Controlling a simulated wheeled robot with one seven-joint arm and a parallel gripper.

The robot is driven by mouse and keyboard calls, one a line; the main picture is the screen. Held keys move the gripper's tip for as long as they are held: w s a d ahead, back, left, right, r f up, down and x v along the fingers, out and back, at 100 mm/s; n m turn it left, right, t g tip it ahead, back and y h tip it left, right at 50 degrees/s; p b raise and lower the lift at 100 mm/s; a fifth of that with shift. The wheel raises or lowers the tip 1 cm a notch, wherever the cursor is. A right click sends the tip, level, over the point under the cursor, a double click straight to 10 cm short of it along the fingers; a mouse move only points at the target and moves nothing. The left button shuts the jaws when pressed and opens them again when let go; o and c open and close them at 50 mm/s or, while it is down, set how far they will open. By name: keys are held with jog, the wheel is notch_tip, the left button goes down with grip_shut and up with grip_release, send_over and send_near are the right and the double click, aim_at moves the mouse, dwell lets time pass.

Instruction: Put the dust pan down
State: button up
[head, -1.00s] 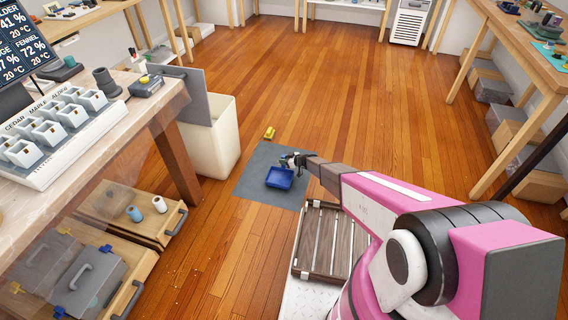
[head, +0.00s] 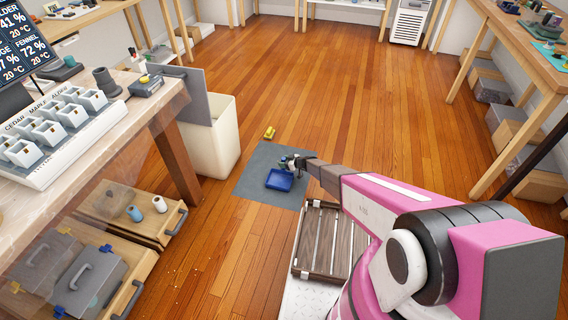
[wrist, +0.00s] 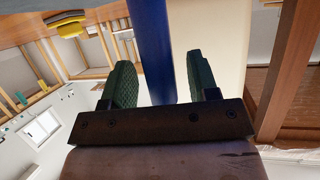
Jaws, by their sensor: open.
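The blue dust pan (head: 279,180) is at the grey mat (head: 258,189) on the floor and appears to rest on it. Its blue handle (wrist: 153,50) rises between my fingers in the wrist view. My gripper (head: 291,161) is at the handle end of the pan. In the wrist view my gripper (wrist: 160,84) shows two green pads standing apart, with a clear gap between the handle and the right pad.
A yellow object (head: 269,133) lies on the floor beyond the mat. A cream bin (head: 213,140) stands left of the mat. A dark slatted rack (head: 326,240) is in front of it. The wooden floor behind and to the right is clear.

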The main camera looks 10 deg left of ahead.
jog(key=v, duration=1.2)
jog(key=s+d+r+m+g+h, duration=0.1)
jog(key=s+d+r+m, duration=0.1)
jog(key=s+d+r, duration=0.35)
jog(key=s+d+r+m+g+h, duration=0.1)
jog(key=s+d+r+h, duration=0.15)
jog(key=r, duration=0.65)
jog(key=s+d+r+m+g+h, duration=0.1)
jog(key=s+d+r+m, duration=0.1)
jog(key=s+d+r, duration=0.45)
jog(key=s+d+r+m+h, duration=0.4)
jog(key=s+d+r, duration=0.3)
jog(key=d+r, duration=0.2)
jog(key=s+d+r+m+h, duration=0.4)
jog(key=s+d+r, duration=0.4)
jog(key=r, duration=0.4)
jog(key=shift+d+m+g, duration=0.3)
jog(key=shift+d+m, duration=0.4)
jog(key=shift+m, duration=0.2)
